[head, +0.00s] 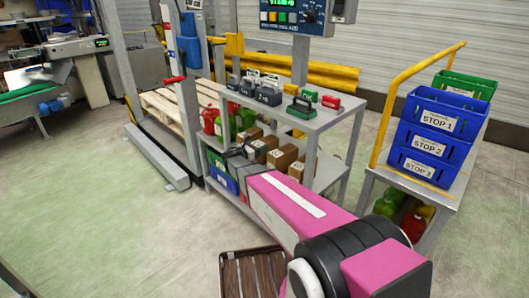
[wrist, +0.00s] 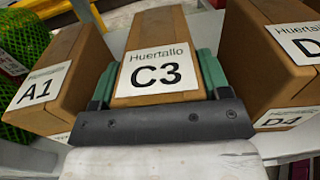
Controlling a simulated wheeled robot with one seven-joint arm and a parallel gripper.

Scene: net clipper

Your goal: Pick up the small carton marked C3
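The small carton marked C3 (wrist: 155,45) is brown with a white "Huertallo C3" label, in the middle of the wrist view. My gripper (wrist: 158,80) has its green fingers on both sides of this carton, close against its sides. I cannot tell whether they press on it. The carton's underside is hidden. In the head view my gripper (head: 238,158) is at the row of brown cartons on the lower shelf of the grey cart, and C3 cannot be made out there.
Carton A1 (wrist: 48,85) stands close on the left and a carton marked D (wrist: 270,60) close on the right. The cart's upper shelf (head: 325,119) is above the cartons. Blue STOP crates (head: 436,124) stand on a trolley at the right.

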